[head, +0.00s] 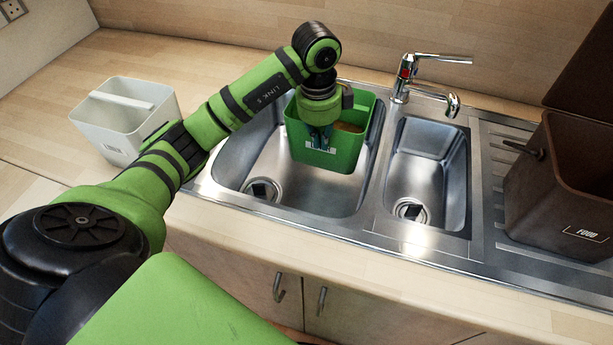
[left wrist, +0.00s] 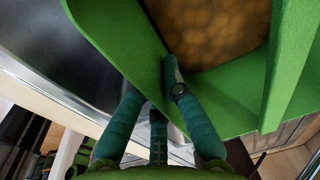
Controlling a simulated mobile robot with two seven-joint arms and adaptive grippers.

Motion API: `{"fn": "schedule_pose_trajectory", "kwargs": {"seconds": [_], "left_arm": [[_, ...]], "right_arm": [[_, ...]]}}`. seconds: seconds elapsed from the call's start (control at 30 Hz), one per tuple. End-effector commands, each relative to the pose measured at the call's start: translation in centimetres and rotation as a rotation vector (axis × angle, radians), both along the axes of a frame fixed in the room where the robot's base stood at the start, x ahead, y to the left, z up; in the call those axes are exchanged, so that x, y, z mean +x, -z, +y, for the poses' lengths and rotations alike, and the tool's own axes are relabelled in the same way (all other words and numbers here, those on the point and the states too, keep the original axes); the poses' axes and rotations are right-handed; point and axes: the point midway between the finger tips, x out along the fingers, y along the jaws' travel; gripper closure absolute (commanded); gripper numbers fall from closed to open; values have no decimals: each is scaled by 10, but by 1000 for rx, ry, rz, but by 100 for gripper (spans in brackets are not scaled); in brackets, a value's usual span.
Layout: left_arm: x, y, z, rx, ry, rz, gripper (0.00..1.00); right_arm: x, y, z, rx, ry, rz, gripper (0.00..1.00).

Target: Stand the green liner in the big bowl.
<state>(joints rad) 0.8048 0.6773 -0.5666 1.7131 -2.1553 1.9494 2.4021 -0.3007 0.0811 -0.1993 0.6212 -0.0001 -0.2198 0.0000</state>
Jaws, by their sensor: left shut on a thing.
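The green liner (head: 342,160) is a box-shaped tub with a pale label, upright in the back right part of the big bowl (head: 240,150) of the steel sink. My left gripper (head: 320,138) points down from above and is shut on the liner's near wall. In the left wrist view, the fingers (left wrist: 158,92) straddle the wall of the liner (left wrist: 243,82), whose inside shows a mottled brown floor. The liner's underside is hidden, so I cannot tell whether it touches the bowl floor. My right gripper is not in view.
A small bowl (head: 428,170) lies right of the big one, with a tap (head: 405,78) behind. A brown food bin (head: 560,185) stands on the drainer at right. A white caddy (head: 120,115) stands on the counter at left. The big bowl's front left is free.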

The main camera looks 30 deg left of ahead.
Motion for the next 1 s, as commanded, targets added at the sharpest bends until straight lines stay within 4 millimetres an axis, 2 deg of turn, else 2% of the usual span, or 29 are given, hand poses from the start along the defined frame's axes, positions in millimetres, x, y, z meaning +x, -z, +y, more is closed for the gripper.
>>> {"fn": "schedule_pose_trajectory", "kwargs": {"seconds": [0.07, 0.3, 0.7, 1.0], "left_arm": [[0, 10, 0, -1, -11, -1, 100], [-1, 51, 1, 0, -14, 3, 100], [0, 100, 0, 0, -12, 1, 100], [1, 107, 0, 0, -11, -3, 100]], "right_arm": [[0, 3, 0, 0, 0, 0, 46], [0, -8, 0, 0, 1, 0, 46], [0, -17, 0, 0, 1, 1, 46], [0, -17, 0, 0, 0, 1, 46]]}}
